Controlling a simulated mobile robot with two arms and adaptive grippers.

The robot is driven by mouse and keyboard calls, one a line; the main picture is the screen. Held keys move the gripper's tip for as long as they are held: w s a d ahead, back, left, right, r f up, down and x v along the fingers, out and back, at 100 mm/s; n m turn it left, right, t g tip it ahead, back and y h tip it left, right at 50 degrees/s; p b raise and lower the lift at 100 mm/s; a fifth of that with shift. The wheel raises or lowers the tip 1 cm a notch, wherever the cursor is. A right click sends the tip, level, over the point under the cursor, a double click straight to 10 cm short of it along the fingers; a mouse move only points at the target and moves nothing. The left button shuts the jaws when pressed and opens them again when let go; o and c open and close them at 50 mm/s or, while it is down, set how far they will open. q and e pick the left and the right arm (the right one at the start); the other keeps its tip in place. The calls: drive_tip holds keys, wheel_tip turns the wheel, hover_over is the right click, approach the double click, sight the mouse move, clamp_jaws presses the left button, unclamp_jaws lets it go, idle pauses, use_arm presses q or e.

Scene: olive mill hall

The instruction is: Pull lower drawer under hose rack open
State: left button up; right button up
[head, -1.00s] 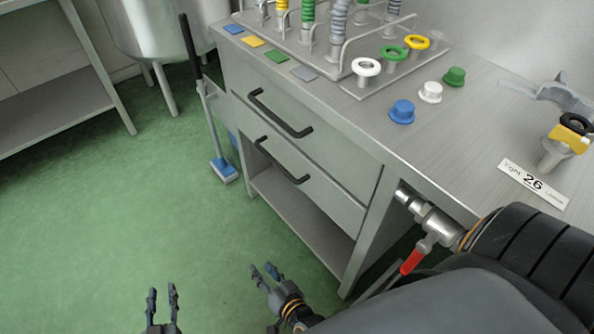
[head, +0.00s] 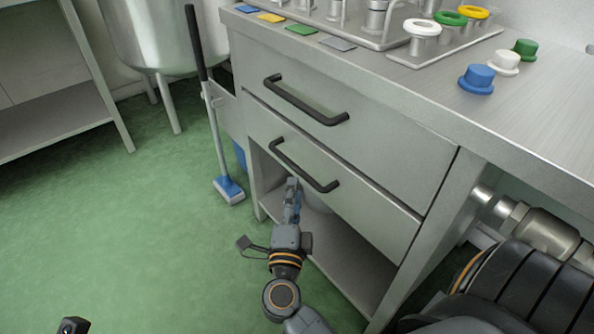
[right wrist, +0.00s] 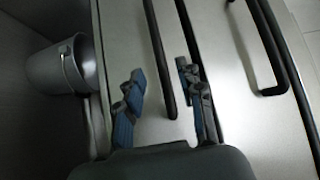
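The lower drawer (head: 370,205) is a grey metal front in the bench under the hose rack (head: 450,45). It looks shut, flush with the drawer above. Its black bar handle (head: 303,166) also shows in the right wrist view (right wrist: 160,60). My right gripper (head: 292,186) is at the handle, coming from below in the head view. In the right wrist view its two blue-grey fingers (right wrist: 162,85) are apart, with the handle between them in the picture. I cannot tell whether they touch it. Only a dark piece of my left arm or gripper (head: 72,325) shows at the bottom left.
The upper drawer (head: 335,130) with its own black handle is just above. A broom or squeegee (head: 228,190) leans at the bench's left side. A grey bucket (right wrist: 58,65) stands on the shelf below. A pipe with a fitting (head: 540,230) is at the right. Green floor is clear at left.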

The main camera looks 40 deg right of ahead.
sight(297, 166)
drive_tip(key=b+x, duration=0.1)
drive_tip(key=x, duration=0.7)
drive_tip(key=shift+c, duration=0.4)
drive_tip(key=shift+f, duration=0.1)
clamp_jaws()
